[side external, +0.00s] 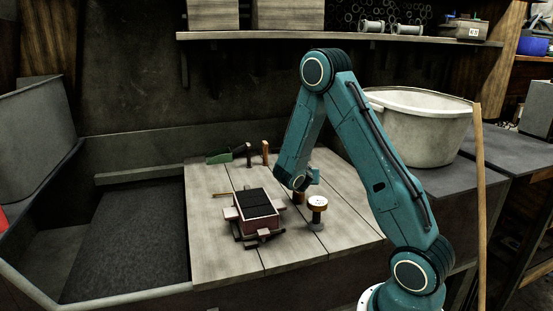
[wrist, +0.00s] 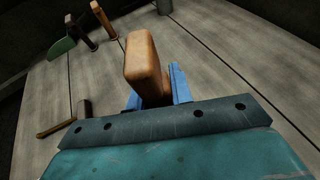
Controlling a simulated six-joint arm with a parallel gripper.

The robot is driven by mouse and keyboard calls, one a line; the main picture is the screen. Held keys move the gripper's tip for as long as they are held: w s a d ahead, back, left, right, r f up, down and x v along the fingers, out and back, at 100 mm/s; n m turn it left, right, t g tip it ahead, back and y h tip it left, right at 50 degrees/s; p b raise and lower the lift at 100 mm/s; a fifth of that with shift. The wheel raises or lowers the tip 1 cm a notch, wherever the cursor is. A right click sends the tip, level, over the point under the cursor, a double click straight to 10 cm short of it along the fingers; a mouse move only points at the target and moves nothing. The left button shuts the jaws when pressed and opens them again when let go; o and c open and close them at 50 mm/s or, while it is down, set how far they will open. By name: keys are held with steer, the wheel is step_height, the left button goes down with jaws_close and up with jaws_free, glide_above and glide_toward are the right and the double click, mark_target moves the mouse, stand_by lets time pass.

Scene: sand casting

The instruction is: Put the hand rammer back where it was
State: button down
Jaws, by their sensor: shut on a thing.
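The hand rammer, a light wooden tool with a rounded block-like end, stands out between the blue fingers in the wrist view (wrist: 144,62). In the side external view it shows as a small brown piece (side external: 299,198) under my gripper (side external: 300,186). My gripper, also in the wrist view (wrist: 157,92), is shut on it. The rammer is low over the wooden bench top (side external: 215,260); I cannot tell whether it touches the boards. Its gripped part is partly hidden by the fingers and the gripper body.
A round-topped tool (side external: 317,207) stands just right of my gripper. A red moulding flask (side external: 256,210) with a dark top lies to the left.

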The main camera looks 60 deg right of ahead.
steer(key=shift+f, duration=0.25)
steer(key=shift+f, duration=0.1)
steer(key=c, duration=1.3)
jaws_free()
steer(key=shift+o, duration=0.2)
steer(key=v, duration=1.2)
steer(key=shift+s, duration=0.1)
